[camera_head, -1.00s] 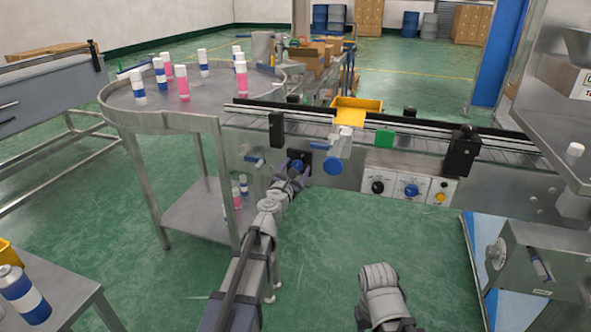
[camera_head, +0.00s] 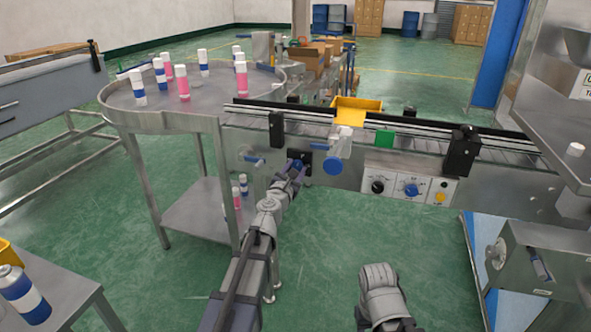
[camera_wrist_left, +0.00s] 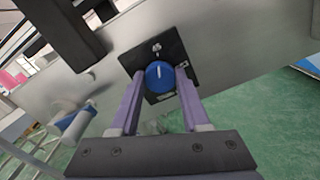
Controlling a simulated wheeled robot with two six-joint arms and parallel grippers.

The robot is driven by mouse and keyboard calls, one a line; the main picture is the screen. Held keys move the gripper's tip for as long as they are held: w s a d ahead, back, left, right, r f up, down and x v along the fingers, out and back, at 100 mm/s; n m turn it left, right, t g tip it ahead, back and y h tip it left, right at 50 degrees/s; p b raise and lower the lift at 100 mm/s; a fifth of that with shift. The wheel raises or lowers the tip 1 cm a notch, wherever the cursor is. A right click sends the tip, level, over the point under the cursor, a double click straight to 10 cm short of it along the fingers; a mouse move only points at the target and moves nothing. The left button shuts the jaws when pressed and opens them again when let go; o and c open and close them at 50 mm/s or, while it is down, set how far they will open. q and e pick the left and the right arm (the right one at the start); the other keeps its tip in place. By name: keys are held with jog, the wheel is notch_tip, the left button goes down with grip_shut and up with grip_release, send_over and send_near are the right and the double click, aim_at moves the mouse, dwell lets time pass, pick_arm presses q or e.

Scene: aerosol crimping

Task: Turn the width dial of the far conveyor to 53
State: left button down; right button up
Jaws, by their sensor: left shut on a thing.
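The width dial (camera_wrist_left: 160,76) is a round blue knob with a white pointer line, on a black plate (camera_wrist_left: 146,53). The plate sits on the front of the conveyor (camera_head: 345,178), and it also shows in the head view (camera_head: 306,169). My left gripper (camera_wrist_left: 160,92) is shut on the dial, with one purple finger at each side of it. Small white digits show on the plate above the knob, too blurred to read surely. In the head view my left gripper (camera_head: 294,168) hides part of the dial. Of my right arm only a grey link shows; its jaws are not visible.
A blue-ended handwheel (camera_head: 333,166) is right of the dial, and a smaller blue-handled crank (camera_head: 250,158) is left. A control panel (camera_head: 408,189) is farther right. A round table (camera_head: 160,117) with several cans stands left.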

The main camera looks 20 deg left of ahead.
pick_arm(q)
jog(key=m, duration=0.4)
jog(key=shift+m, duration=0.3)
jog(key=m, duration=0.3)
jog(key=shift+m, duration=0.3)
jog(key=m, duration=0.3)
jog(key=shift+m, duration=2)
jog(key=shift+c, duration=1.9)
grip_release()
jog(key=shift+s, duration=0.1)
jog(key=s, duration=0.7)
jog(key=shift+s, duration=0.3)
